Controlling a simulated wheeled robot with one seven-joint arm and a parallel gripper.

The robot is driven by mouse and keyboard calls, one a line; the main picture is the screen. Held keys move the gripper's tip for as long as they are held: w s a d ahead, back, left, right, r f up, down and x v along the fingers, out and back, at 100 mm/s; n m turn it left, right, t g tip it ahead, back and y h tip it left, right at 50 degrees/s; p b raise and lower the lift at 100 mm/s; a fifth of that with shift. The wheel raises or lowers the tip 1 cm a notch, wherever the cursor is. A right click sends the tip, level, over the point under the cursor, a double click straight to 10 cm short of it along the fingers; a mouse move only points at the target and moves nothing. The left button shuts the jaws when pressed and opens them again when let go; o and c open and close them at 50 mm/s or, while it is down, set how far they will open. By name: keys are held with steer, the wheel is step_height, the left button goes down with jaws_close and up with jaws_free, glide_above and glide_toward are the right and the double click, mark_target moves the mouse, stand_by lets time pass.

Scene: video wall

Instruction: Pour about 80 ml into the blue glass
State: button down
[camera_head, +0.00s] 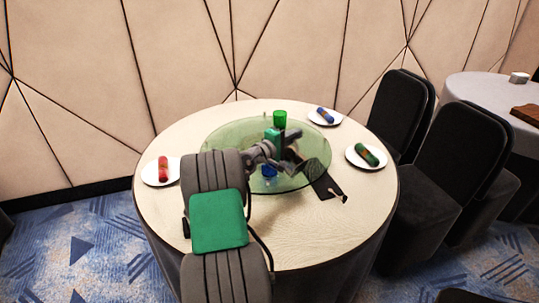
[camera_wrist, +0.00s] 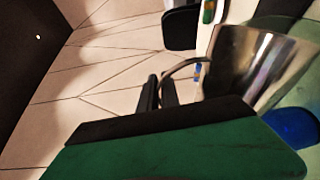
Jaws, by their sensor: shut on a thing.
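My gripper (camera_wrist: 160,92) is shut on the thin handle of a shiny metal jug (camera_wrist: 255,65), seen in the wrist view. In the head view the jug seems to be the dark, patterned shape (camera_head: 316,170) right of my gripper (camera_head: 292,153), over the glass turntable. The blue glass (camera_head: 269,171) stands on the turntable, partly hidden behind my arm. It also shows at the right edge of the wrist view (camera_wrist: 293,128), near the jug. I cannot tell the jug's exact tilt. No stream shows, and the liquid level in the glass is hidden.
A green glass (camera_head: 280,117) stands at the back of the turntable (camera_head: 225,140). White plates with rolled napkins lie at the left (camera_head: 149,178), back right (camera_head: 338,115) and right (camera_head: 352,158) of the round table (camera_head: 165,215). Black chairs (camera_head: 440,165) stand at the right.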

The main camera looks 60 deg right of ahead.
mark_target(296, 162)
steer(key=shift+w+d+r+n+p, duration=0.2)
steer(key=shift+w+n+p, duration=0.15)
steer(key=shift+w, duration=0.2)
steer(key=shift+w+d+r+n+p, duration=0.2)
steer(key=shift+w+r+n+p, duration=0.1)
steer(key=shift+w, duration=0.25)
steer(key=shift+w+d+r+n+p, duration=0.15)
steer(key=shift+w+d+n+p, duration=0.15)
steer(key=shift+w, duration=0.25)
stand_by(1.2)
steer(key=s+f+m+b, duration=0.1)
steer(key=s+a+f+m+b, duration=0.1)
steer(key=s+b, duration=0.1)
steer(key=s+a+m+b, duration=0.1)
steer(key=b, duration=0.1)
steer(key=shift+s+f, duration=0.4)
steer(key=shift+r, duration=0.3)
steer(key=shift+f+m+b, duration=0.2)
steer(key=shift+m+b, duration=0.15)
steer(key=shift+b, duration=0.05)
steer(key=shift+s+a+m+b, duration=0.2)
steer(key=shift+s+m+b, duration=0.4)
steer(key=shift+m+b, duration=0.25)
steer(key=shift+r, duration=0.1)
